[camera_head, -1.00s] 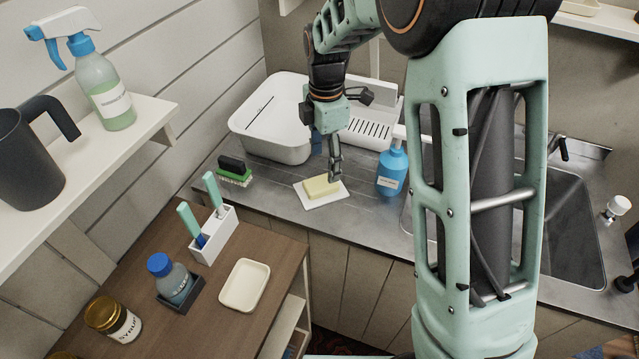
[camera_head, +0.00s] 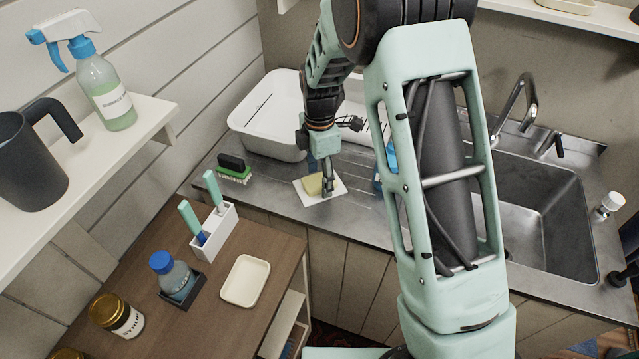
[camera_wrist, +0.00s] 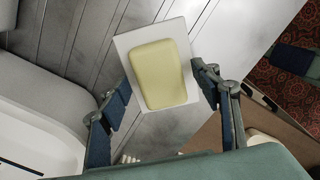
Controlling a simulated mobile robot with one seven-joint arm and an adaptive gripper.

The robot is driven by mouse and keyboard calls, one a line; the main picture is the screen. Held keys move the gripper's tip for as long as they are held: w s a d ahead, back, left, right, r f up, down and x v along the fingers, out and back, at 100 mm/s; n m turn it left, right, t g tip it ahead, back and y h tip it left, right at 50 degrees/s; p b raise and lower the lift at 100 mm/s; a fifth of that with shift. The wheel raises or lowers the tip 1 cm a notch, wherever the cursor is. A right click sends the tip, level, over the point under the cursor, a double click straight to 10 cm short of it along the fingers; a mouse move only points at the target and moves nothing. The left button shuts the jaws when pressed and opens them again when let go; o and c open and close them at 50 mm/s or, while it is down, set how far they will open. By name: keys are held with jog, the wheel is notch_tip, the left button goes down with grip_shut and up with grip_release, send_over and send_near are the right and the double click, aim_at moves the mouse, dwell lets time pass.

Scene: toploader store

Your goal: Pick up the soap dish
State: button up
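A shallow cream dish (camera_head: 245,281), which looks like the soap dish, lies empty on the brown wooden cabinet top, in front of the metal counter. My gripper (camera_head: 328,189) is away from it, low over the counter at a yellow block (camera_head: 313,185), soap or sponge, on a flat white square (camera_head: 335,193). In the wrist view the fingers (camera_wrist: 162,82) are open, one on each side of the yellow block (camera_wrist: 160,75), with gaps on both sides. The white square (camera_wrist: 126,42) shows beneath the block. In the head view my gripper partly hides the block.
A white tub (camera_head: 262,128) stands behind my gripper. A blue soap bottle (camera_head: 388,160) is mostly hidden by my arm. A green brush (camera_head: 234,169) lies left. A white holder (camera_head: 214,232), a blue-capped bottle (camera_head: 174,275) and a jar (camera_head: 117,316) stand near the cream dish. The sink (camera_head: 540,205) is right.

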aim_at(319, 179)
jog(key=c, duration=1.2)
jog(key=shift+c, duration=0.5)
jog(key=shift+r, duration=0.45)
notch_tip(319, 179, up, 2)
jog(key=shift+w+r, duration=0.1)
jog(key=shift+r, duration=0.05)
jog(key=s+d+r+b, duration=0.2)
jog(key=s+r, duration=0.7)
jog(key=s, duration=0.5)
jog(key=shift+d+r+b, duration=0.2)
jog(key=shift+r+b, duration=0.2)
jog(key=shift+b, duration=0.15)
